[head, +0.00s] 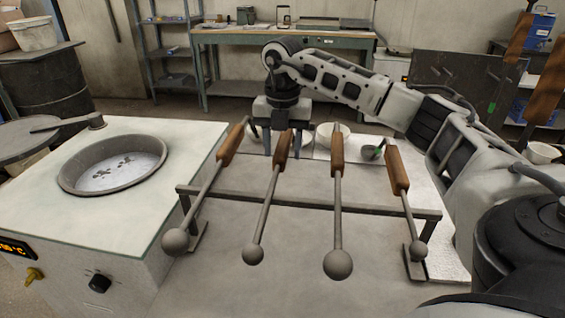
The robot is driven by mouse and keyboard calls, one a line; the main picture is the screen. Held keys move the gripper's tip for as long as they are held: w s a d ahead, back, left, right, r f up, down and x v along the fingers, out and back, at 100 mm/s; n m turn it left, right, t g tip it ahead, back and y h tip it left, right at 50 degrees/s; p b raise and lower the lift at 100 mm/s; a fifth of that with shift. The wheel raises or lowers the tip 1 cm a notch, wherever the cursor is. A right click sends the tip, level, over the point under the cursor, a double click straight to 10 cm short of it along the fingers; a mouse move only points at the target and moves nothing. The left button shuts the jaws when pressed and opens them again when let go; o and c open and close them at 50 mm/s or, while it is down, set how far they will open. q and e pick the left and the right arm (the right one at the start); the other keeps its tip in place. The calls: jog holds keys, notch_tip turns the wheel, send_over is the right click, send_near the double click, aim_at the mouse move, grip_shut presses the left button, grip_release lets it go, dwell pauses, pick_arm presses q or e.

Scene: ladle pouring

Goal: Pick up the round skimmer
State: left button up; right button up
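Several long-handled tools with wooden grips and grey rounded heads lie side by side across a dark metal rack (310,201). Which one is the round skimmer I cannot tell for sure. The heads point toward me: far left (175,241), second from left (253,254), third (338,264) and far right (417,250). My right gripper (282,151) points down at the far end of the second tool's wooden grip (282,150). Its fingers are apart, one on each side of that grip in the picture; contact is not clear. My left gripper is out of view.
A white furnace (185,135) with a round pot of bright metal (112,172) stands at the left. Behind the rack are a pale bowl (326,130) and a dark dish (371,151). A workbench (285,38) is at the back.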

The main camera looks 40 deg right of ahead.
grip_shut()
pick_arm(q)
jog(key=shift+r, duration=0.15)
pick_arm(e)
jog(key=shift+r, duration=0.1)
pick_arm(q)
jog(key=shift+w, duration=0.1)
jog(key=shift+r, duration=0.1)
pick_arm(e)
jog(key=shift+r, duration=0.15)
